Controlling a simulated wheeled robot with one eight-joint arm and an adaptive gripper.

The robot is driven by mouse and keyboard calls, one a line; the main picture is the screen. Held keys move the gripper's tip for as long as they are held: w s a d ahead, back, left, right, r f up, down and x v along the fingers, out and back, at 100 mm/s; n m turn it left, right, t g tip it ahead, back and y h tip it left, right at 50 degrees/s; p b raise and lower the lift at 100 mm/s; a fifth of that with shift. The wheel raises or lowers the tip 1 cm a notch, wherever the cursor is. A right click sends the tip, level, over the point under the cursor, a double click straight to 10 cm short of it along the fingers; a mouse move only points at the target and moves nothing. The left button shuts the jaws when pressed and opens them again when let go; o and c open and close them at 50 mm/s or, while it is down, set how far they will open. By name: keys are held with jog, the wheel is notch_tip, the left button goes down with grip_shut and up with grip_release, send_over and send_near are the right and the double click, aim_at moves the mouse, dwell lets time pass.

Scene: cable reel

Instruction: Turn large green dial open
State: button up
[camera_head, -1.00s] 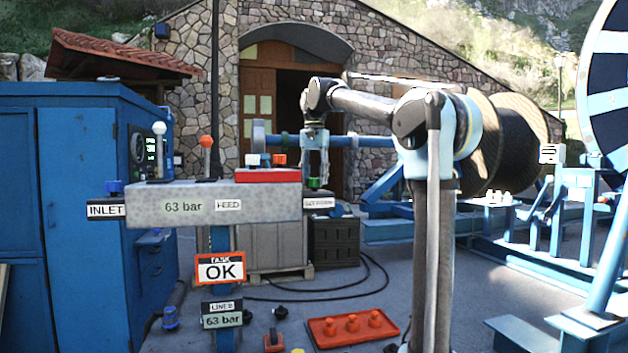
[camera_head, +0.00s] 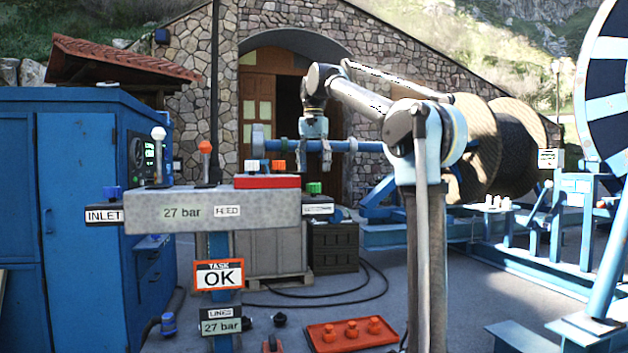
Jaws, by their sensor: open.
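The green dial (camera_head: 314,187) sits at the right end of the grey manifold block (camera_head: 150,212), above a small white label that is too small to read. My gripper (camera_head: 315,163) points down above the dial, open and empty, with a gap between its fingertips and the dial top. The block's display reads 27 bar, and the lower line display (camera_head: 221,327) also reads 27 bar. A sign (camera_head: 220,275) on the post reads OK.
A blue cap (camera_head: 113,191) sits by the INLET label. Levers with white (camera_head: 158,133) and orange (camera_head: 205,147) knobs stand on the left. A red block (camera_head: 267,181) lies beside the dial. An orange tray (camera_head: 352,334) lies low in front.

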notch_tip(320, 180, up, 6)
dwell(0.4)
dwell(0.4)
jog(key=s+d+f+n+t, duration=0.1)
jog(key=s+d+f, duration=0.55)
jog(key=f, duration=0.55)
jog(key=s+d+f+n, duration=0.1)
jog(key=s+d+f, duration=0.6)
jog(key=f, duration=0.5)
jog(key=s+d+f+n+t, duration=0.1)
jog(key=s+d+f, duration=0.55)
jog(key=f, duration=0.65)
jog(key=s+f, duration=0.6)
jog(key=f, duration=0.3)
jog(key=s+d+f+n, duration=0.1)
jog(key=s+f, duration=0.4)
jog(key=f, duration=0.5)
jog(key=shift+s+d, duration=0.2)
jog(key=shift+s, duration=0.2)
